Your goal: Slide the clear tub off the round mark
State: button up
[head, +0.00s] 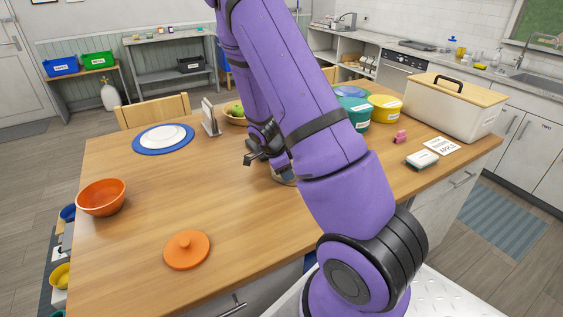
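My purple arm reaches across the wooden table and hides much of its middle. My gripper (256,155) is low over the table, left of the arm's big links. One dark finger points left, and the arm covers the rest, so I cannot tell how far apart the fingers are.
The table (150,205) holds an orange bowl (101,197), an orange lid (187,249), a white plate on a blue disc (163,136), teal (354,110) and yellow (384,108) tubs, a large bin (450,108) and a sponge (421,160). The left middle is clear.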

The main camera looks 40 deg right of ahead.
jog(key=shift+x, duration=0.85)
grip_shut()
